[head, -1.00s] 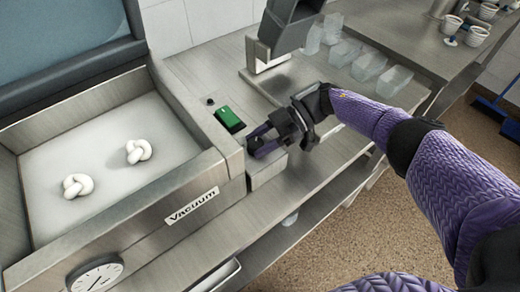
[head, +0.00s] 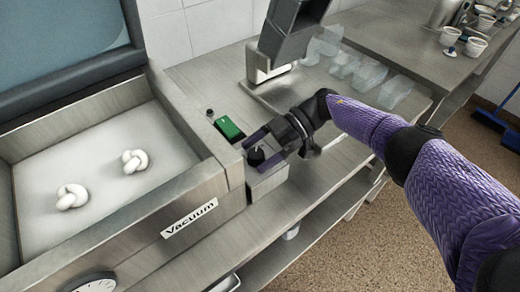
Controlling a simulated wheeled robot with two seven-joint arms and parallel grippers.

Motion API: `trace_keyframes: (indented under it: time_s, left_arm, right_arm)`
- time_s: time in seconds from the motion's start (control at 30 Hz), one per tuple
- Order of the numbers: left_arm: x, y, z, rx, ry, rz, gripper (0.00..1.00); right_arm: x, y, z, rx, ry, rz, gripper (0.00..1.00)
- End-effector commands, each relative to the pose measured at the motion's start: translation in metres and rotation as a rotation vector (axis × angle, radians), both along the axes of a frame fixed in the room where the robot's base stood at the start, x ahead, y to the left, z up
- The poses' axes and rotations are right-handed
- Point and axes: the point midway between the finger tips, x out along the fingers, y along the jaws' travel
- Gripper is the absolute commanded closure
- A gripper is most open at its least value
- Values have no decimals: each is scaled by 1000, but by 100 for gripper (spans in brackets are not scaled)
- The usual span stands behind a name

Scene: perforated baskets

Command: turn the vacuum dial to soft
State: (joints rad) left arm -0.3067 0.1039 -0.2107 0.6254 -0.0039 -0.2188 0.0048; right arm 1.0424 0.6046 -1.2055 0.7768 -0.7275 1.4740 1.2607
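The vacuum dial (head: 256,156) is a small black knob on a metal block at the front right corner of the vacuum machine (head: 190,218). Its setting and any "soft" mark are too small to read. My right gripper (head: 260,150) reaches it from the right, with its purple fingers spread. One finger is on the far side of the knob and the other on the near side. A gap shows beside the knob, and I cannot tell whether either finger touches it. My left gripper is not in view.
A green switch (head: 229,128) and a small black button (head: 210,113) sit just behind the dial. The open chamber holds two white knotted pieces (head: 72,196). A round gauge (head: 92,283) is on the front. Clear containers (head: 395,92) stand at the back right.

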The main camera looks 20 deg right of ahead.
Motion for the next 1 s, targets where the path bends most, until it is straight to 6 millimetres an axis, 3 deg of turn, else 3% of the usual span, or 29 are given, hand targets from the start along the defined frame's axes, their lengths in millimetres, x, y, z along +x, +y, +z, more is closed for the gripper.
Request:
trace_keyframes:
  time_s: [0.27, 0.5, 0.63, 0.83, 1.0]
  left_arm:
    - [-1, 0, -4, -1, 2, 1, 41]
    - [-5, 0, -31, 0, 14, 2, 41]
    - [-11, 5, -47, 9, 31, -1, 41]
    - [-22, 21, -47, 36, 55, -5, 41]
    - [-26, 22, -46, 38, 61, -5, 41]
  right_arm:
    - [2, -9, 2, -2, -1, -3, 16]
    - [12, -63, 19, -1, -1, -5, 16]
    - [16, -83, 28, -1, 0, -3, 16]
    - [16, -91, 38, 0, 1, 0, 16]
    - [16, -91, 38, 0, 0, 0, 16]
